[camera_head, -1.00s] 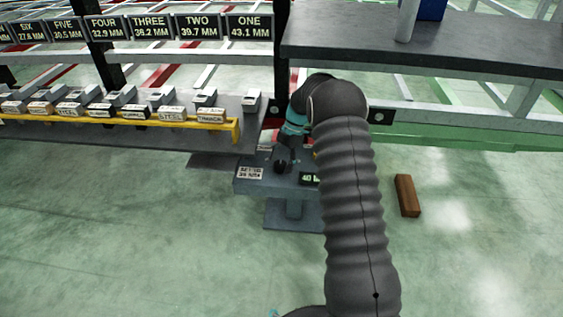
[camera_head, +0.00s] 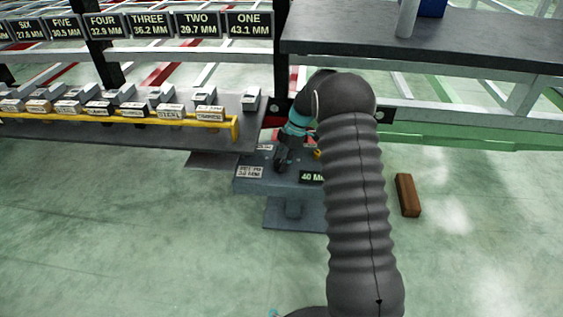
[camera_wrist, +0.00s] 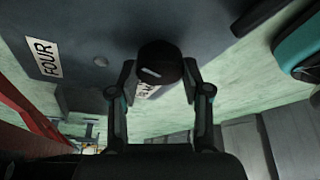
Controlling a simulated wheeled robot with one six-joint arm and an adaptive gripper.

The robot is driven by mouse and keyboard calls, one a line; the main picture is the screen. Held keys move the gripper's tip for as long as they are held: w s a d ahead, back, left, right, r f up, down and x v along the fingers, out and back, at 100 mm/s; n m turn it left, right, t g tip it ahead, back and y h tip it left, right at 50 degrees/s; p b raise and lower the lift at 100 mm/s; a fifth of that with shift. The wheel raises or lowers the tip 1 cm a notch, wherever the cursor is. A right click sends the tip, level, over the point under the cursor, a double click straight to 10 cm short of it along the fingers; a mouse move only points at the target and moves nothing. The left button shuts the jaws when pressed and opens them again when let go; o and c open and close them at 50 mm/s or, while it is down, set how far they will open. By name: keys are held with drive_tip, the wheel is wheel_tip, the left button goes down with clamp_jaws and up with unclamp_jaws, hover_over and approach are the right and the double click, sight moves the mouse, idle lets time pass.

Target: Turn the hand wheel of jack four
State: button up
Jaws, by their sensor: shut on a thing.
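The hand wheel shows as a dark round knob (camera_wrist: 160,62) in the wrist view, in front of a dark plate with a label reading FOUR (camera_wrist: 43,57). My gripper (camera_wrist: 159,82) has one finger on each side of the knob and is shut on it. In the head view my gripper (camera_head: 282,163) is low over the grey jack box (camera_head: 262,186), and the knob is hidden behind it. The box carries a small white label (camera_head: 250,172), too blurred to read surely, and a display (camera_head: 312,177) reading 40, partly covered by my arm.
A shelf with a yellow rail (camera_head: 190,122) and several labelled blocks is at left. Signs above it include FOUR, 32.9 MM (camera_head: 104,25). A dark bench top (camera_head: 480,50) is at upper right. A brown block (camera_head: 407,195) lies on the otherwise clear floor at right.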

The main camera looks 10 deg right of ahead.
drive_tip(key=m+t, duration=0.1)
drive_tip(key=m, duration=0.2)
drive_tip(key=shift+s+m, duration=0.1)
drive_tip(key=shift+m, duration=0.3)
drive_tip(key=m+t, duration=0.1)
drive_tip(key=m, duration=0.2)
drive_tip(key=shift+s+t, duration=0.1)
drive_tip(key=shift+t, duration=0.3)
drive_tip(key=m+t+h, duration=0.1)
drive_tip(key=m, duration=0.3)
drive_tip(key=shift+a, duration=0.1)
drive_tip(key=shift+m+t+h, duration=0.5)
drive_tip(key=shift+m+h, duration=0.1)
drive_tip(key=shift+m, duration=1.3)
drive_tip(key=o, duration=1.2)
drive_tip(key=shift+c, duration=0.2)
